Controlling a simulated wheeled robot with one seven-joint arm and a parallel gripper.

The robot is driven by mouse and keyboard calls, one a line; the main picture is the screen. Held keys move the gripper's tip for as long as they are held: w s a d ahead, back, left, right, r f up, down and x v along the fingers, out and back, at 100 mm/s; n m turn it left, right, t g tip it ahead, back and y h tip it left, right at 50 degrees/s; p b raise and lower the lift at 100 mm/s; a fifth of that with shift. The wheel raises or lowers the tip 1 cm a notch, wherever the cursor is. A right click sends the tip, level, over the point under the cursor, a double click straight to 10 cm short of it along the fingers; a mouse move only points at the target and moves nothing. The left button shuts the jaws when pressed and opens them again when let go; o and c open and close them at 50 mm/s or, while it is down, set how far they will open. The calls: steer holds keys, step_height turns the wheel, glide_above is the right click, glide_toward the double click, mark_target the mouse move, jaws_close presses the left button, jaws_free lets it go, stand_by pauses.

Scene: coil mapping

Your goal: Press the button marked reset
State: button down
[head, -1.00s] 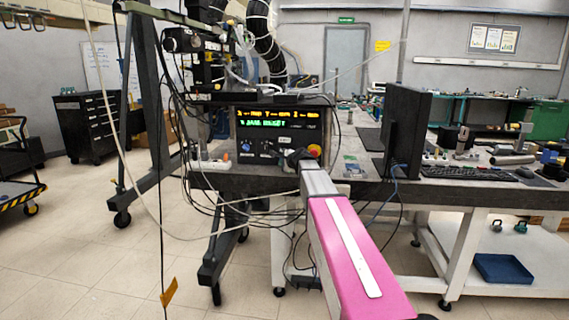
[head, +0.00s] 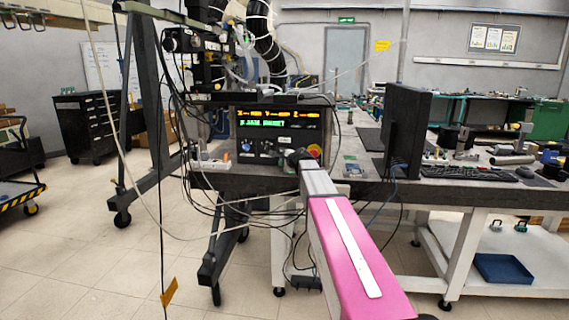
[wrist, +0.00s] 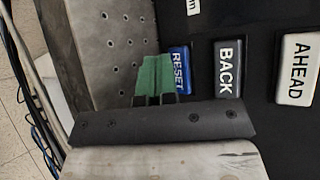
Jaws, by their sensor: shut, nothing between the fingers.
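My gripper (wrist: 153,80), with green fingertips, is shut and empty. Its fingertips are at the left edge of RESET and overlap that edge in the picture. I cannot tell whether they touch it. In the head view, my gripper (head: 297,156) is at the front of the dark control box (head: 245,150), below its lit display. The RESET button cannot be made out there.
A red knob on yellow (head: 314,151) is just right of my gripper on the box. A metal plate with holes (wrist: 110,45) stands left of the fingers in the wrist view. Cables (head: 215,197) hang below the box. A monitor (head: 407,130) stands to the right.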

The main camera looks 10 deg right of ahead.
steer(key=shift+w, duration=0.1)
stand_by(0.4)
steer(key=shift+w+d, duration=0.1)
steer(key=shift+w, duration=0.2)
steer(key=shift+w+d, duration=0.15)
steer(key=shift+w, duration=0.25)
stand_by(0.7)
steer(key=shift+s, duration=0.2)
steer(key=shift+s+a, duration=0.25)
steer(key=shift+s, duration=0.35)
steer(key=shift+s+a, duration=0.25)
steer(key=shift+s, duration=0.55)
steer(key=shift+s+a, duration=0.3)
steer(key=shift+s, duration=0.5)
steer(key=shift+s+a, duration=0.25)
steer(key=shift+s, duration=0.55)
